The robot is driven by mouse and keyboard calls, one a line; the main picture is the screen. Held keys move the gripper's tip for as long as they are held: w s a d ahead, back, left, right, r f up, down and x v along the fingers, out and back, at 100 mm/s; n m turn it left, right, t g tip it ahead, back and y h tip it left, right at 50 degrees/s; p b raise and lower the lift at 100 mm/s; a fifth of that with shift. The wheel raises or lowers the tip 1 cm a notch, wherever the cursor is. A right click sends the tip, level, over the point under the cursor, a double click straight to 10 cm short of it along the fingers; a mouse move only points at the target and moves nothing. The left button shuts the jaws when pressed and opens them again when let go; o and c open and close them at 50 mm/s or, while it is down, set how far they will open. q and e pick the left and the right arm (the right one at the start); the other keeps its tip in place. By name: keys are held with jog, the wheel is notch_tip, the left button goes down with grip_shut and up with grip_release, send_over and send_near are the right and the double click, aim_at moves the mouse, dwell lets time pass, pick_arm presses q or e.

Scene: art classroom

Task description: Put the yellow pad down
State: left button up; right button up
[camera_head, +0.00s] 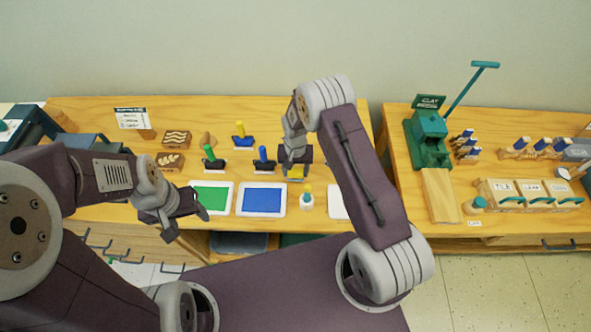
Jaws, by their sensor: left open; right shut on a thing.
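My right gripper (295,164) is shut on the yellow pad (296,173), whose small yellow face shows below the fingers over the wooden table (90,110). I cannot tell whether the pad touches the tabletop. My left gripper (203,211) is open and empty near the table's front edge, just left of the green pad (212,196). A blue pad (262,200) in a white frame lies right of the green one. A white-edged item (336,203) lies further right, partly hidden by my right arm.
A small white bottle (306,200) stands just in front of the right gripper. Stamps with green (208,154), blue (263,155) and yellow (239,130) handles stand behind the pads. Wooden blocks (176,138) and a sign (131,118) are at back left. A second table holds a green clay press (429,130).

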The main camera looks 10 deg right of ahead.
jog(key=shift+s, duration=0.1)
jog(key=shift+f, duration=0.15)
jog(key=shift+f+b, duration=0.3)
jog(key=shift+b, duration=0.15)
jog(key=o, duration=1.5)
jog(key=shift+r, duration=0.1)
jog(key=shift+r, duration=0.1)
